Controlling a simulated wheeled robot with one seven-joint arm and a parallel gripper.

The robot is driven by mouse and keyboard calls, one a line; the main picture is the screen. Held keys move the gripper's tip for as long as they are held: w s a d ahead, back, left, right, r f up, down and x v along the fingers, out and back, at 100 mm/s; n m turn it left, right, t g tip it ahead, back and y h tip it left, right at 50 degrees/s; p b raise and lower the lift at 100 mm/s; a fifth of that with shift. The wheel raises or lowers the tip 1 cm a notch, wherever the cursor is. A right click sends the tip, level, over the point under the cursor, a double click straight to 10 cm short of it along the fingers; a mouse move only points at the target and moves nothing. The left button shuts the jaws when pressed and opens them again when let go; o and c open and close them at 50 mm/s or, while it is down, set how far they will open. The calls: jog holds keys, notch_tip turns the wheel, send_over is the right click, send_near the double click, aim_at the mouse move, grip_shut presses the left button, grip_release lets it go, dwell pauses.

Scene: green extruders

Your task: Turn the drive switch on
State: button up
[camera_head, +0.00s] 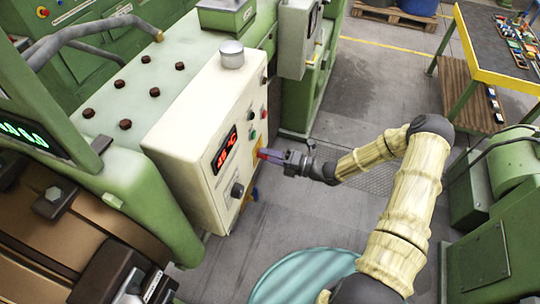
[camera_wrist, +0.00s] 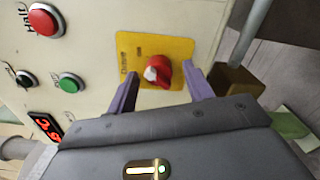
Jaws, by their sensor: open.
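The drive switch (camera_wrist: 158,72) is a red rotary knob with a pale mark, set on a yellow plate (camera_wrist: 128,45) on the cream control panel. In the wrist view it lies between and just beyond the two purple fingers of my gripper (camera_wrist: 160,88). The gripper is open, with one finger on each side of the knob; I cannot tell whether either finger touches it. In the head view my gripper (camera_head: 268,155) reaches the panel's front face from the right, and its fingers partly hide the red switch (camera_head: 261,153).
The cream control box (camera_head: 205,125) also bears a red digital display (camera_head: 226,147), a black knob (camera_head: 237,190), a red Halt button (camera_wrist: 46,20) and a green button (camera_wrist: 70,83). A yellow-edged table (camera_head: 490,75) stands at the upper right. Grey floor is open below the panel.

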jog(key=b+v, duration=0.6)
jog(key=v, duration=1.1)
jog(key=shift+d, duration=0.2)
jog(key=s+a+n+g+h, duration=0.4)
jog(key=s+n+g+h, duration=0.5)
jog(key=n, duration=0.7)
jog(key=s+d+r+n+t+h, duration=0.2)
jog(key=r+n+t+h, duration=0.3)
jog(key=n, duration=1.5)
notch_tip(320, 180, up, 6)
jog(key=s+h, duration=0.1)
jog(key=h, duration=0.2)
jog(key=shift+s+d, duration=0.2)
